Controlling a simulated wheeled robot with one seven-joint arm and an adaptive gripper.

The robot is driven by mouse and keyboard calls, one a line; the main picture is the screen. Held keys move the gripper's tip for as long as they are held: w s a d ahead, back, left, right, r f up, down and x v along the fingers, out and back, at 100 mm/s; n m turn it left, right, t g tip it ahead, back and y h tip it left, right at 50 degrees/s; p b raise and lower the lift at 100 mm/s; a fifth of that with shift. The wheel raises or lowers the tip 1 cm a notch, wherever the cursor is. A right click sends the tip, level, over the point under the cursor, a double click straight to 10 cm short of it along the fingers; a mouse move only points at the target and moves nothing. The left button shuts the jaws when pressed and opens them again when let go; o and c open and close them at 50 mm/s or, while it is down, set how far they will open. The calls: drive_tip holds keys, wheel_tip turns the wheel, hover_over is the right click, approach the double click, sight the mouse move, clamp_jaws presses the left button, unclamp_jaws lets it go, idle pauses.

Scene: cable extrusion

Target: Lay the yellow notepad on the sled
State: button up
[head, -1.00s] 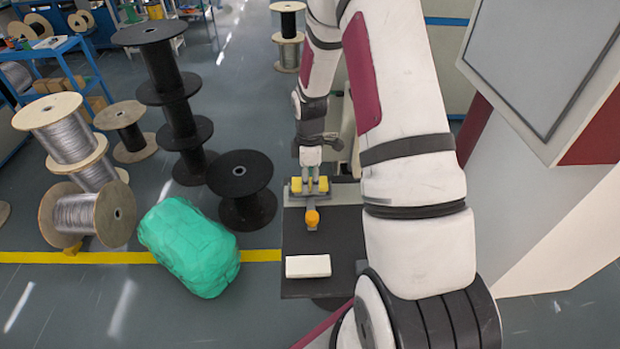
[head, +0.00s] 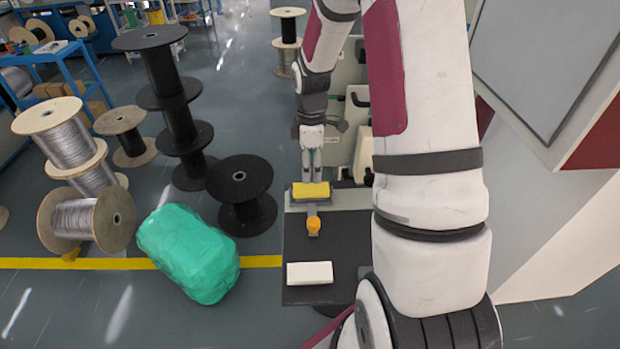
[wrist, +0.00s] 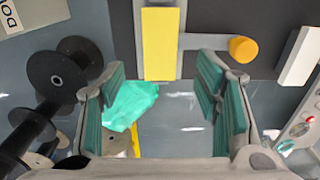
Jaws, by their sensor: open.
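The yellow notepad (head: 311,190) lies flat on the grey sled (head: 350,199), along its length. In the wrist view the notepad (wrist: 160,42) is a long yellow block, with grey strips of the sled (wrist: 184,15) beside it. The sled has a grey bar ending in an orange-yellow knob (head: 313,225), and the knob also shows in the wrist view (wrist: 243,49). My gripper (wrist: 162,75) is open and empty, with its green-padded fingers wide apart. In the head view my gripper (head: 312,168) is above and behind the notepad, apart from it.
The sled rests on a dark table (head: 325,248). A white block (head: 310,273) lies near its front edge. A green wrapped bundle (head: 188,252) and several cable reels (head: 240,187) stand on the floor to the left. A large white machine (head: 560,200) is on the right.

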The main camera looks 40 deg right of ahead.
drive_tip(key=s+a+r+m+t, duration=0.1)
drive_tip(key=a+r, duration=0.2)
drive_tip(key=r, duration=0.4)
drive_tip(key=s+a+r+m, duration=0.2)
drive_tip(key=a+r, duration=0.1)
drive_tip(key=r, duration=0.5)
drive_tip(key=s+a+r+m+t, duration=0.2)
drive_tip(key=s+a+r+m, duration=0.2)
drive_tip(key=s+a+r, duration=0.2)
drive_tip(key=s+a+r+m+t, duration=0.2)
drive_tip(key=s+a+r+m, duration=0.2)
drive_tip(key=s, duration=0.6)
drive_tip(key=shift+s+a+r+t, duration=0.3)
drive_tip(key=shift+s+a+r, duration=0.1)
drive_tip(key=shift+a+r, duration=0.6)
